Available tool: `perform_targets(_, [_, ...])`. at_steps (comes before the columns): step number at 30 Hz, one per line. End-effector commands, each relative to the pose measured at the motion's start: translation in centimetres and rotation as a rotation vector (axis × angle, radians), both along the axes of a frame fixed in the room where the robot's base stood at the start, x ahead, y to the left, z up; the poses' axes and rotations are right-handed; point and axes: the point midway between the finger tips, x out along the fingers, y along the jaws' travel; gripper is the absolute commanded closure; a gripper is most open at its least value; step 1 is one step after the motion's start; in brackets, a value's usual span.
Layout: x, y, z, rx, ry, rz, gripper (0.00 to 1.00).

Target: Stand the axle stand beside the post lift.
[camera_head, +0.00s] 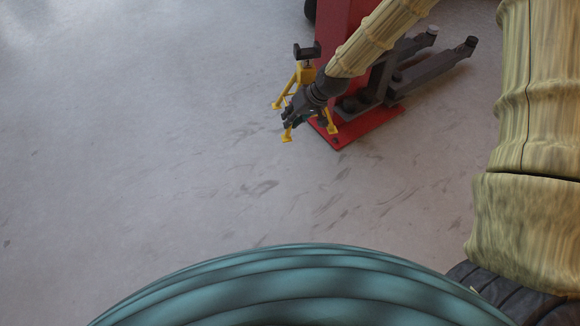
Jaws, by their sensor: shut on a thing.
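The yellow axle stand (305,75) with a dark saddle on top is upright, close to the left side of the red post lift (342,33). Its splayed feet show around my gripper, at or just above the floor; I cannot tell if they touch it. My dark gripper (290,116) is at the front of the stand and shut on it, hiding part of its legs. The post lift has a red base plate (366,128) on the floor, just right of the stand.
Dark grey lift arms (432,72) reach out to the right of the post, low over the floor. A dark round thing (310,10) shows at the top edge behind the post. The grey floor (130,150) to the left and in front is clear.

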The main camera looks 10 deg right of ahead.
Motion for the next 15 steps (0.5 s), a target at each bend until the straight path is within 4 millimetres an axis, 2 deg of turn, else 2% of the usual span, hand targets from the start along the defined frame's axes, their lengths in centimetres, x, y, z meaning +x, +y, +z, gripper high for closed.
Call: perform_targets(15, [-4.5,-0.5,-11.6,-0.009,-0.001,-0.019,1.0])
